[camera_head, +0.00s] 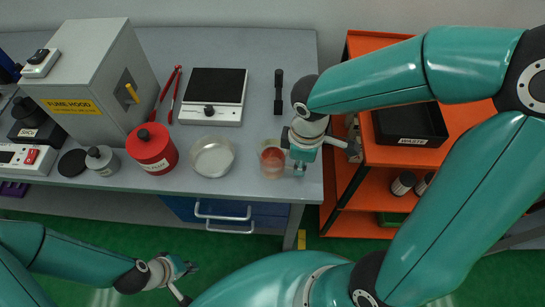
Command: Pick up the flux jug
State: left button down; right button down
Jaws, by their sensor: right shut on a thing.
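My left gripper (186,283) is empty and open, low in front of the bench, well away from the jug.
A glass dish (212,157) and a red can (152,150) stand left of the jug. The grey fume hood (92,80) is at left. An orange cart (385,155) with a black waste tray (410,140) stands right.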

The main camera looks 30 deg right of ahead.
jog(key=shift+r, duration=0.25)
jog(key=shift+r, duration=1.4)
notch_tip(320, 180, up, 17)
jog(key=p, duration=0.1)
jog(key=shift+f+p, duration=0.2)
jog(key=shift+p, duration=0.15)
jog(key=shift+r, duration=0.1)
